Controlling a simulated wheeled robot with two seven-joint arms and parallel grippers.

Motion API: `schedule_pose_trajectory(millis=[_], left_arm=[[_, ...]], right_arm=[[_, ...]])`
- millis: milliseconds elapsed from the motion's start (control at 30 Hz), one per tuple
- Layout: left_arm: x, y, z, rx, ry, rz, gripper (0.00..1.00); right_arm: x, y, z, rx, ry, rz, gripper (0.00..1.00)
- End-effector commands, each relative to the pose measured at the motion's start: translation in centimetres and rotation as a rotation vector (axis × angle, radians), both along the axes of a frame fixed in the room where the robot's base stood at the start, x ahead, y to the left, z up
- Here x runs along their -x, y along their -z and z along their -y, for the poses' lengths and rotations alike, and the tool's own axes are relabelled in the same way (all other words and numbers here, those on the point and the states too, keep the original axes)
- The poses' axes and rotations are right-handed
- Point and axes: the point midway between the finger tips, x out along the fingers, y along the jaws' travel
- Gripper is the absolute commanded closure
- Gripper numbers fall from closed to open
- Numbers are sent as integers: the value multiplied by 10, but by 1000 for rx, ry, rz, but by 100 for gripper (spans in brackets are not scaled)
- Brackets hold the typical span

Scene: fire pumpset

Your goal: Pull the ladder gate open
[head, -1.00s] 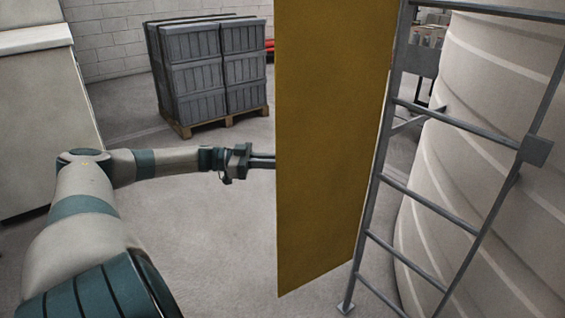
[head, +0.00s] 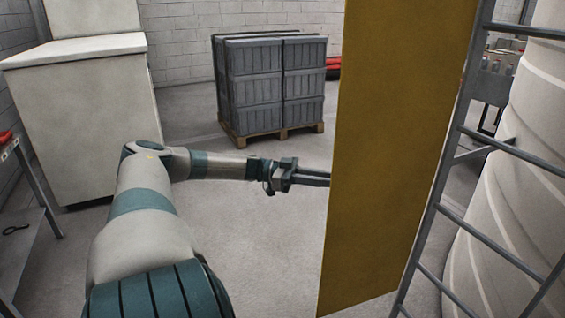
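The ladder gate (head: 395,150) is a tall flat yellow-brown panel right of centre in the head view. It stands upright along the left side of the grey ladder (head: 500,252). My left gripper (head: 312,178) reaches in from the left, and its fingers point right at the panel's left edge. The fingertips end at or pass behind that edge, so I cannot tell whether they touch or grip it. The finger gap is too small to read. My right gripper is not in view.
A pale ribbed tank (head: 530,150) stands behind the ladder. Grey stacked crates on a pallet (head: 273,132) stand at the back. A white cabinet (head: 95,110) is at the left, with a metal table (head: 38,190) at the left edge. The floor between is clear.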

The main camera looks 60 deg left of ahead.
Motion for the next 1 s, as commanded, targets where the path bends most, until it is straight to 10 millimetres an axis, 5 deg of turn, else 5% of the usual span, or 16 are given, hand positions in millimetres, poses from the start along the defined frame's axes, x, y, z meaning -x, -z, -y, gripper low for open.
schedule_pose_trajectory(millis=[600, 1000], left_arm=[[80, 0, -82, -3, -2, -1, 82], [99, 0, -100, 0, 1, 0, 82]], right_arm=[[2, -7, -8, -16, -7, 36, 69], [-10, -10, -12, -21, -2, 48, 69]])
